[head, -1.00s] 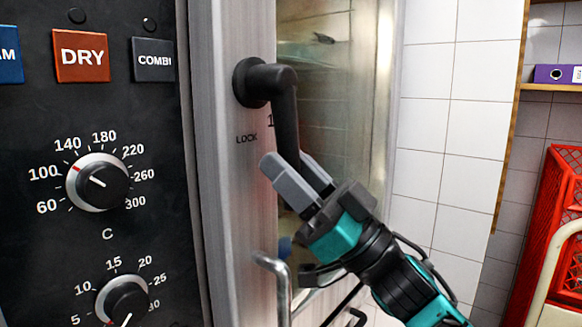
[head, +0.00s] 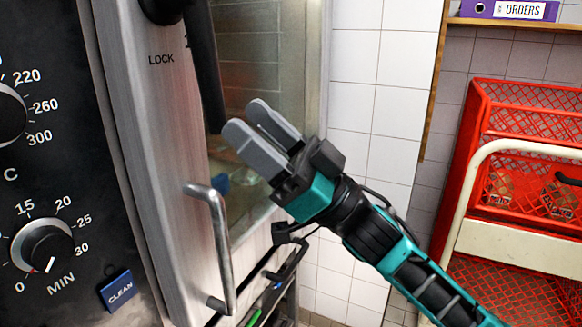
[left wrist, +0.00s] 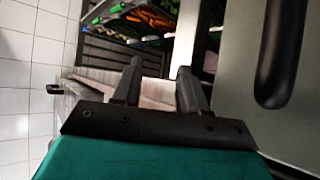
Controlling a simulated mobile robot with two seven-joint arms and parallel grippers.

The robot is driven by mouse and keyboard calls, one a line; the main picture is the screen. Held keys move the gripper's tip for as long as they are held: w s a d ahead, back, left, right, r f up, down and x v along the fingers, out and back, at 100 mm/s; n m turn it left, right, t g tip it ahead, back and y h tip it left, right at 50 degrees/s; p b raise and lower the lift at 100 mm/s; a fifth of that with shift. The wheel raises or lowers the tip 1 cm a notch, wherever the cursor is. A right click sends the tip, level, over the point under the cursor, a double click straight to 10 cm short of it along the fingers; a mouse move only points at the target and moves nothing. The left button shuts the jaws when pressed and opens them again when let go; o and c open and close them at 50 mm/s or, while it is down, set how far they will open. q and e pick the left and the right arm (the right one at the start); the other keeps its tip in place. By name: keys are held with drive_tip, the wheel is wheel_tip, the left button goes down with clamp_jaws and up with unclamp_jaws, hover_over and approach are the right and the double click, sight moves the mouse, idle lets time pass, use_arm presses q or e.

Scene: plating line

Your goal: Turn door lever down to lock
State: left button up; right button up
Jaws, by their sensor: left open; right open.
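The black door lever (head: 205,72) is on the metal oven door (head: 140,110) in the head view. Its arm hangs down, tilted slightly right towards its tip, past the word LOCK. The pivot is cut by the top edge. My right gripper (head: 247,118) is open and empty, just right of and below the lever's tip, seemingly apart from it. My left gripper (left wrist: 160,82) is open and empty in the left wrist view, and it is not in the head view. A dark rounded bar (left wrist: 278,50) stands at right there; I cannot tell what it is.
A curved metal handle (head: 221,250) sticks out from the door below the lever. The control panel (head: 60,190) is at left. A red crate rack (head: 478,165) stands at right before the tiled wall (head: 380,110). Shelves with food trays (left wrist: 140,20) show in the left wrist view.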

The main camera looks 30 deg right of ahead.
drive_tip(key=b+v, duration=0.1)
drive_tip(key=v, duration=0.5)
